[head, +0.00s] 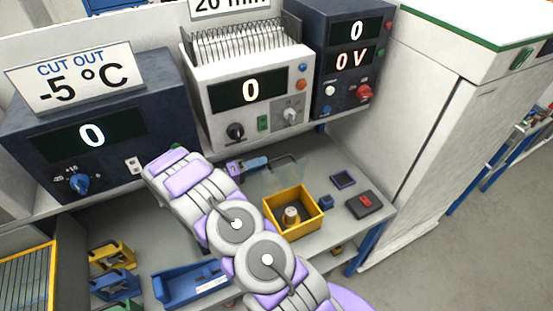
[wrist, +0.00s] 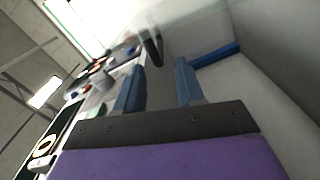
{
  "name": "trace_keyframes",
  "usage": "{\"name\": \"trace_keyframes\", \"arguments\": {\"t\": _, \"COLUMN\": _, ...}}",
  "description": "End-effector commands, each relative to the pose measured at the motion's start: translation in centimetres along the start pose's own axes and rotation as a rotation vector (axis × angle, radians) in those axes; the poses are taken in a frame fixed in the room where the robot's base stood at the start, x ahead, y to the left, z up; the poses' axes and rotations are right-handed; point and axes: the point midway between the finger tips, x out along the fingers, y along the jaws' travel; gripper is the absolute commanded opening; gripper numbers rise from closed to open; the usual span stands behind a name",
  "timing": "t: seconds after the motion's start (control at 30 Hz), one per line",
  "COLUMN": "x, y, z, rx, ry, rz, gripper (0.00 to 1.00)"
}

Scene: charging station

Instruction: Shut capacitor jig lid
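The capacitor jig is a yellow open box (head: 273,219) on the grey bench, with a pale cylindrical part (head: 291,214) inside. Its clear lid (head: 285,178) stands raised at the box's back side, with a thin dark handle along its upper edge. My gripper (head: 268,160) is behind the lid near its top left. In the wrist view my gripper (wrist: 158,80) has its two blue-grey fingers apart with nothing held between them. A dark bar (wrist: 153,48), apparently the lid's handle, shows just beyond the fingertips on a see-through panel. Contact cannot be told.
Instrument boxes, including a white one (head: 220,110), stand on the shelf above. A red-buttoned box (head: 364,204) and a dark square tray (head: 342,179) lie right of the jig. A blue bin (head: 190,287) is at the left front. A white cabinet (head: 400,150) bounds the right.

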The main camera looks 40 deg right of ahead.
Motion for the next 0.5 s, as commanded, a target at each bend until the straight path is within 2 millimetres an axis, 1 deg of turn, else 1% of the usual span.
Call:
{"name": "trace_keyframes", "arguments": {"t": 0.03, "x": 1.2, "y": 0.0, "z": 0.2, "rx": -0.002, "ry": -0.005, "rz": 0.000, "gripper": 0.38}}
{"name": "trace_keyframes", "arguments": {"t": 0.2, "x": 4.1, "y": -0.1, "z": 0.2, "rx": -0.004, "ry": -0.003, "rz": 0.000, "gripper": 0.38}}
{"name": "trace_keyframes", "arguments": {"t": 0.4, "x": 6.4, "y": 0.0, "z": 0.1, "rx": -0.001, "ry": -0.002, "rz": 0.001, "gripper": 0.38}}
{"name": "trace_keyframes", "arguments": {"t": 0.5, "x": 6.9, "y": 0.0, "z": 0.1, "rx": -0.001, "ry": -0.002, "rz": 0.001, "gripper": 0.38}}
